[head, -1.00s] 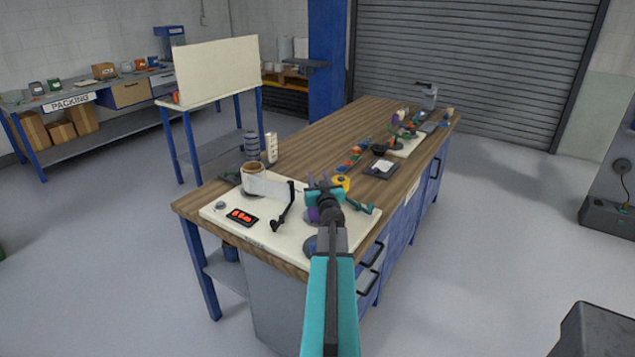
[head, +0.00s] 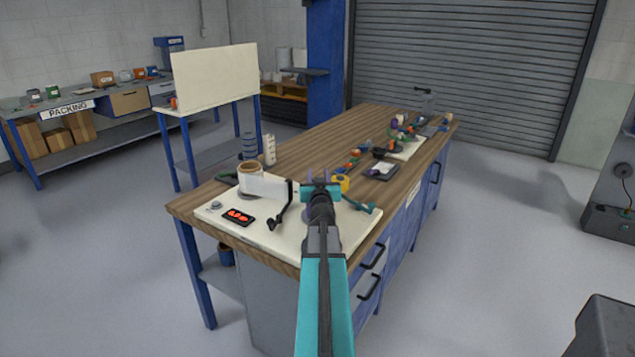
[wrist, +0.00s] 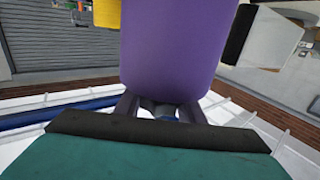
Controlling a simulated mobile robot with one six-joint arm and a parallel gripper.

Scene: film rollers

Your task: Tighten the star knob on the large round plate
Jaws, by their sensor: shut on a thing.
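A purple-grey round shape (head: 308,213) shows beside my arm on the cream board (head: 262,232). My arm covers much of it, so I cannot tell whether it is the large round plate.
A yellow roll (head: 341,182) lies just beyond my gripper.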

